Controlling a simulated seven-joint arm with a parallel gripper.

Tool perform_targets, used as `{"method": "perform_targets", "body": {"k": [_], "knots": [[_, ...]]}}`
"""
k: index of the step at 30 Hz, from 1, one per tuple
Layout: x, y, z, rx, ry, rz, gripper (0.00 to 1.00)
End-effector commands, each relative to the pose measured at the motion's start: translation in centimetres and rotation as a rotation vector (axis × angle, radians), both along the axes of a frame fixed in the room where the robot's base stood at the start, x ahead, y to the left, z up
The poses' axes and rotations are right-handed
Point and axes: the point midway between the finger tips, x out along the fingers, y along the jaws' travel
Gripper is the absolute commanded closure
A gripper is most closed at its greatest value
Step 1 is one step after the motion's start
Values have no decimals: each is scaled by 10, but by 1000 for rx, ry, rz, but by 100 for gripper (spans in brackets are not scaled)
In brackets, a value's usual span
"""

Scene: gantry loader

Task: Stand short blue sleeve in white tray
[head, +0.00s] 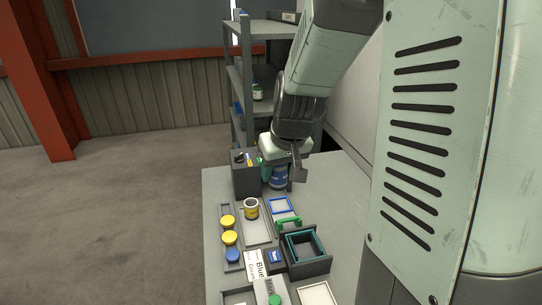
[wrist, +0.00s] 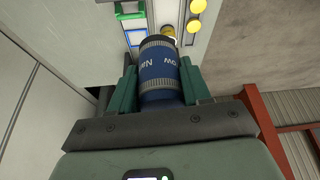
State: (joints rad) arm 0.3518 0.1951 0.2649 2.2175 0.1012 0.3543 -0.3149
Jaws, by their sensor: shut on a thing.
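My gripper (head: 276,168) is shut on a blue sleeve (head: 279,181), held upright near the far end of the table. In the wrist view the blue sleeve (wrist: 158,68) has grey bands, white lettering that is only partly legible, and a dark far end. The green fingers of my gripper (wrist: 160,86) press on its two sides. A pale tray (head: 258,232) with a yellow-and-white cup in it lies nearer on the table. Another tray with a white floor (head: 319,294) is cut off at the bottom edge. I cannot tell which is the white tray.
A dark box with a knob (head: 245,178) stands close left of the sleeve. A blue-rimmed tray (head: 281,206), a green handle (head: 288,224) and a dark open box (head: 307,252) lie nearer. Yellow knobs (head: 228,222) line the left side. The right side of the table (head: 340,190) is clear.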

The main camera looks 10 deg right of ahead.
Motion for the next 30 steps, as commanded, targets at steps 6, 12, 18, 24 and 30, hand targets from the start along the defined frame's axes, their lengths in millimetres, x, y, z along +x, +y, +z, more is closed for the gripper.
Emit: {"method": "perform_targets", "body": {"k": [6,12,18,24,30], "knots": [[-20,-16,-25,5,3,135,92],[-36,-31,-52,8,2,298,92],[-59,-51,-93,13,0,551,92],[-93,-66,-146,12,-3,967,92],[-127,-68,-188,6,-2,1349,92]]}}
